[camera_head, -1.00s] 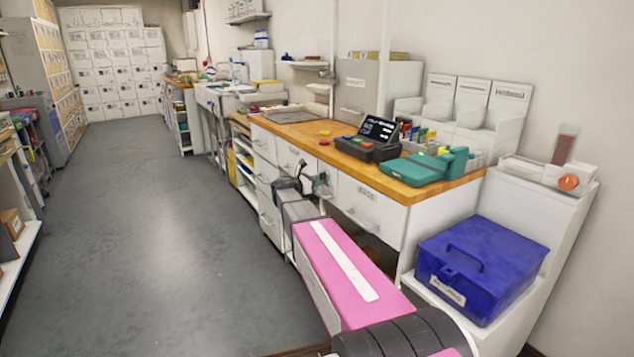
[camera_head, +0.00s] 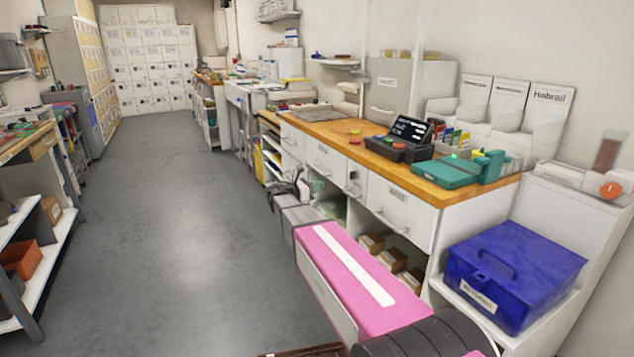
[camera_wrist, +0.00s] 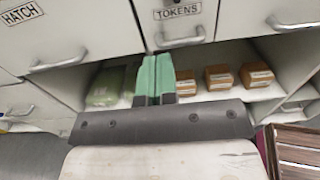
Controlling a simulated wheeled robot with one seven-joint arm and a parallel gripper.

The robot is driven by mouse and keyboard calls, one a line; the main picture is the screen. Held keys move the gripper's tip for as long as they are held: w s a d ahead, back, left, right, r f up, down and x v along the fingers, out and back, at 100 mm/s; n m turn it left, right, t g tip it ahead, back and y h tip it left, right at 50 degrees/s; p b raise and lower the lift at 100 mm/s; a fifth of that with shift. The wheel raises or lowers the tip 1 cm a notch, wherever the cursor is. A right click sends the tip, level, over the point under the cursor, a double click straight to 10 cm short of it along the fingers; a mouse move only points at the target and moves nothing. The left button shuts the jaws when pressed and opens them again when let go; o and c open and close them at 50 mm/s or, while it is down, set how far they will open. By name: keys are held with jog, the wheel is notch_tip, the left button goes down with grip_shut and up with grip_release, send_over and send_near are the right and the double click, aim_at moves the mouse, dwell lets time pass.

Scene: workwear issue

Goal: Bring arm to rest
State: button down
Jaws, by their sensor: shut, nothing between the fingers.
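My gripper shows in the wrist view (camera_wrist: 155,78) with its two green fingers together and nothing between them. It points toward the open shelf under the drawers, below the drawer labelled TOKENS (camera_wrist: 180,22). In the head view my pink and grey arm reaches forward from the bottom, alongside the counter front. The gripper end (camera_head: 300,186) is small there, in front of the cabinets, and its fingers are hard to make out.
The wooden counter (camera_head: 420,184) holds a card terminal (camera_head: 400,140) and a teal device (camera_head: 450,172). A blue box (camera_head: 512,270) stands at right. Small brown boxes (camera_wrist: 219,77) and a green packet (camera_wrist: 105,88) lie on the shelf. The grey floor (camera_head: 180,220) at left is clear.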

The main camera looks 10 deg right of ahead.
jog(key=s+d+f+m+g+y, duration=0.35)
jog(key=s+f+m+y, duration=0.6)
jog(key=s+f, duration=0.6)
jog(key=s+a+f+m+y, duration=0.3)
jog(key=s+m+y, duration=0.1)
jog(key=s+m, duration=0.1)
jog(key=s+a+f+m+g+y, duration=0.1)
jog(key=s+a+f+m+y, duration=0.1)
jog(key=s+a+m+y, duration=0.2)
jog(key=s+m, duration=0.2)
jog(key=s, duration=0.1)
jog(key=shift+s+a+f, duration=0.2)
jog(key=shift+s+f, duration=0.2)
jog(key=shift+m+g, duration=0.25)
